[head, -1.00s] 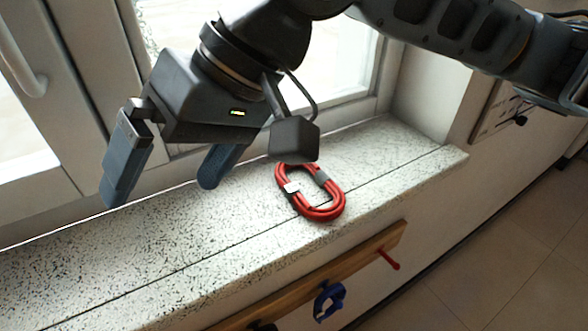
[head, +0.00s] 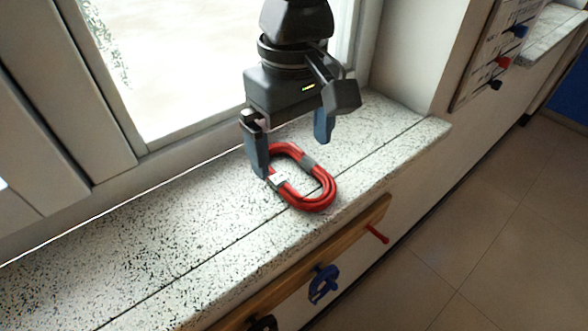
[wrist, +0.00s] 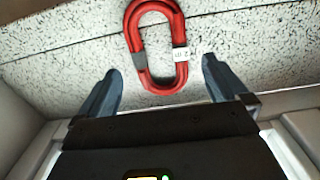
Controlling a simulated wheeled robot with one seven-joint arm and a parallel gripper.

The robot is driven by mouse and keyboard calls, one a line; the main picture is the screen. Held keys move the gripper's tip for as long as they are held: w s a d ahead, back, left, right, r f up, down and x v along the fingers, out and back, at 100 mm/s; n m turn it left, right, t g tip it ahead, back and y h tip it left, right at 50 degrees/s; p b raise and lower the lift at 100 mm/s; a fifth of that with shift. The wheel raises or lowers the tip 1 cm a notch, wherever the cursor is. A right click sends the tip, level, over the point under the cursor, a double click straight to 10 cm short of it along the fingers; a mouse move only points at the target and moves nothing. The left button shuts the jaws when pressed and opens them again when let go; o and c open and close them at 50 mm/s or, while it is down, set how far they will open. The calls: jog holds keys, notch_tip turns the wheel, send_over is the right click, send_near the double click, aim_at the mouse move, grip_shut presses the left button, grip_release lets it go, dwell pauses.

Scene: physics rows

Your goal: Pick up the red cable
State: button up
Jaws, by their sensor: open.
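The red cable (head: 318,199) is a coiled oval loop lying flat on the speckled stone sill (head: 190,225). It has a dark band and a white tag on its sides. My gripper (head: 294,158) is open and empty above the sill at the window side of the coil. In the head view its left finger overlaps the coil's left edge, and contact cannot be told. In the wrist view the cable (wrist: 133,42) lies ahead of my gripper (wrist: 157,72), with its near end roughly between the two fingertips.
The window (head: 190,60) and its frame stand close behind the sill. A wooden rail (head: 285,275) with a red peg (head: 377,234) and a blue hook (head: 324,284) runs below the sill's front edge. The left part of the sill is clear.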

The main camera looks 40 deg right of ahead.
aim_at(295, 177)
jog(key=shift+s+f, duration=0.15)
jog(key=shift+f, duration=1.65)
jog(key=shift+c, duration=0.5)
jog(key=c, duration=0.9)
